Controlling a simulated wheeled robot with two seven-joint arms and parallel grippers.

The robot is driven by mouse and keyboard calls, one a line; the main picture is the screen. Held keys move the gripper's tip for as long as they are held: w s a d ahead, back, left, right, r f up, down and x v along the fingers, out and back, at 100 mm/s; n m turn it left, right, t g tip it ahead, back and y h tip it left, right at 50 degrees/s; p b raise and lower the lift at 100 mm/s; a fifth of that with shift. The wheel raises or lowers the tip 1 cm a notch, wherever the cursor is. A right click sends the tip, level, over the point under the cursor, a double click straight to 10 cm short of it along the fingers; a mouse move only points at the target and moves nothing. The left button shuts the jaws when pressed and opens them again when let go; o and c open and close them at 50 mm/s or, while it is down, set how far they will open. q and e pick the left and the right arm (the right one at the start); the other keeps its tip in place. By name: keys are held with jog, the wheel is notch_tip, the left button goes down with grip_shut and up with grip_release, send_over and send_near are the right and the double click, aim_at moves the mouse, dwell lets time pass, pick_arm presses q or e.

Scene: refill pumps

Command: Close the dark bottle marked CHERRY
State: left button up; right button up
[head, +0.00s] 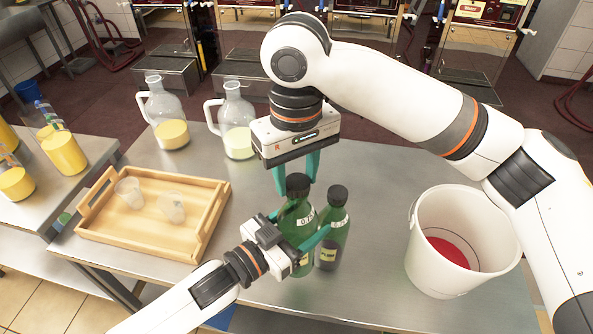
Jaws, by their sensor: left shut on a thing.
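Two dark green bottles with black caps stand close together on the steel table. The left bottle (298,230) has a "0.7" mark, and its lower label is mostly hidden by my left gripper. The right bottle (333,232) has a yellow label that seems to read PLUM. I cannot read CHERRY on either. My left gripper (302,225) is shut on the left bottle's body from the front left. My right gripper (296,186) points down from above with its fingers apart, one on each side of the left bottle's black cap (298,183). Whether they touch the cap is unclear.
A wooden tray (208,226) with two clear cups lies at the left. Two glass jugs (171,132) (238,140) with pale yellow contents stand behind. A white bucket (432,262) with red inside stands at the right. The table's front right is clear.

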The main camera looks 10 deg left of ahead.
jog(key=o, duration=0.3)
jog(key=shift+r, duration=0.1)
notch_tip(320, 180, up, 12)
jog(key=shift+f, duration=0.1)
dwell(0.3)
dwell(0.5)
